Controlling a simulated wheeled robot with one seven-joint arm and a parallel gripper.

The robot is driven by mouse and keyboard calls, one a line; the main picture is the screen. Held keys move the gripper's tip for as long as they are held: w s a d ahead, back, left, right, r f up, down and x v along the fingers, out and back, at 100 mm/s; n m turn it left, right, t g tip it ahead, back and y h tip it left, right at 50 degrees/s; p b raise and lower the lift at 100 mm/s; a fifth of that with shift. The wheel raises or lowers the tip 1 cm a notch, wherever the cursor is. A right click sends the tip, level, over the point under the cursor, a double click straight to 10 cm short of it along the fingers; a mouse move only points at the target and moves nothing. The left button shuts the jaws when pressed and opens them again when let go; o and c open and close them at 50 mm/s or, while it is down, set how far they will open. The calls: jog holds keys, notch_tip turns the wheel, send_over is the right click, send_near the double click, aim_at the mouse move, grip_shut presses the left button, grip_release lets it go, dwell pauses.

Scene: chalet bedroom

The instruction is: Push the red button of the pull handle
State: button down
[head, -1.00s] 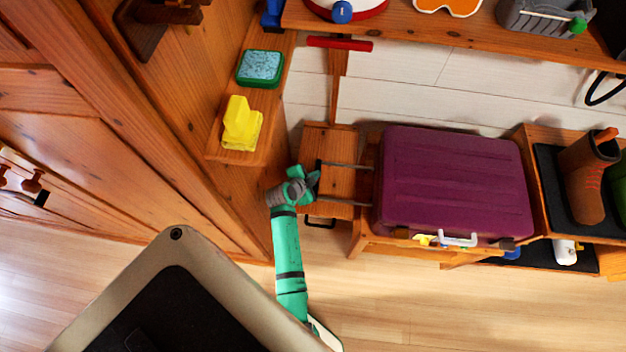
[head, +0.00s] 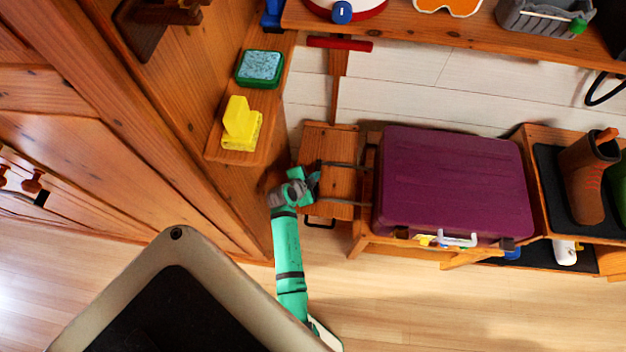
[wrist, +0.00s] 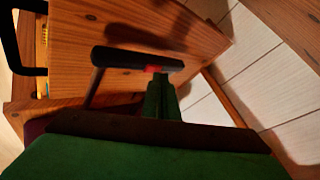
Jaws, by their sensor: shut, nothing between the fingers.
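The purple suitcase (head: 455,185) lies on a wooden bench, with its pull handle drawn out to the left on two thin rods (head: 340,164). In the wrist view the handle's black grip bar (wrist: 120,58) crosses the middle, and a small red button (wrist: 153,68) shows near its right end. My gripper (wrist: 160,80) is shut and empty, with its green fingertips right at the button, partly covering it. I cannot tell whether they touch or press it. In the head view my gripper (head: 312,184) is at the handle's left end and hides most of the grip bar.
A wooden stand (head: 325,150) lies beneath the handle, close to my gripper. A wooden wall panel is near on the left, with a yellow object (head: 240,125) and a green box (head: 260,69) on a shelf. Brown boots (head: 590,175) stand right. The floor in front is clear.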

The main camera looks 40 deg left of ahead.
dwell(0.3)
jog(key=shift+r, duration=0.45)
jog(key=shift+s+a+r, duration=0.1)
jog(key=shift+s+r, duration=0.1)
notch_tip(320, 180, up, 6)
dwell(0.7)
jog(key=shift+d, duration=0.2)
